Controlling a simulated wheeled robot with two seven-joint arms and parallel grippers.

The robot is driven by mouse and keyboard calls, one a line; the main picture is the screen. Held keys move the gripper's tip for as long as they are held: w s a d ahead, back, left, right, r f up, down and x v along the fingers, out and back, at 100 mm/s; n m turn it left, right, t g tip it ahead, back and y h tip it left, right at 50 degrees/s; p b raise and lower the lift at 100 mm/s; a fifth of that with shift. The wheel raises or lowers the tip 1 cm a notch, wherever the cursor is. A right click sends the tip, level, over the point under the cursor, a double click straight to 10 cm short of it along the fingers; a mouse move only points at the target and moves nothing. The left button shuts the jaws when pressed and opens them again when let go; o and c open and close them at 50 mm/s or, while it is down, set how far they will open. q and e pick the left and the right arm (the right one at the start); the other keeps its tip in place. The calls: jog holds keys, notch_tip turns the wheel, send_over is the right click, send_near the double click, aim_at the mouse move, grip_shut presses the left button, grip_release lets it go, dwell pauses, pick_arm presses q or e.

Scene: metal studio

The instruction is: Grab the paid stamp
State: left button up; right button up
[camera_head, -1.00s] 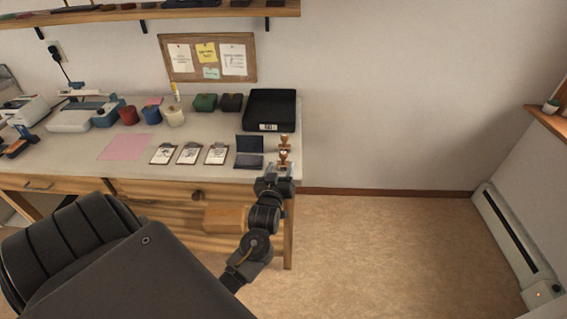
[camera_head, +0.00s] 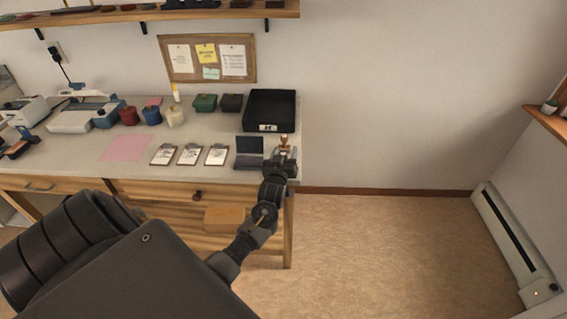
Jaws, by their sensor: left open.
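A wooden-handled stamp (camera_head: 283,142) stands upright near the right end of the desk, just right of the small dark laptop-like pad. I cannot read its label. My left gripper (camera_head: 284,156) is at the desk's front right corner, right at the near side of the stamp, with its jaws open. The gripper hides the lower part of the stamp and whatever stands just in front of it. My right gripper is out of view.
The dark pad (camera_head: 249,152) is close on the left, with several clipboards (camera_head: 216,155) beyond. A black tray (camera_head: 269,110) stands behind the stamp. Red (camera_head: 129,116), blue (camera_head: 152,115) and cream (camera_head: 175,117) pots stand further left. Floor right of the desk is free.

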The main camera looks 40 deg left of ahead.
pick_arm(q)
jog(key=c, duration=1.1)
jog(key=shift+o, duration=0.2)
jog(key=shift+r, duration=0.1)
notch_tip(320, 180, up, 3)
jog(key=shift+f+b, duration=0.15)
jog(key=shift+b, duration=0.15)
jog(key=s+d+r, duration=0.3)
jog(key=s+r, duration=0.7)
jog(key=s, duration=0.3)
jog(key=shift+s, duration=0.4)
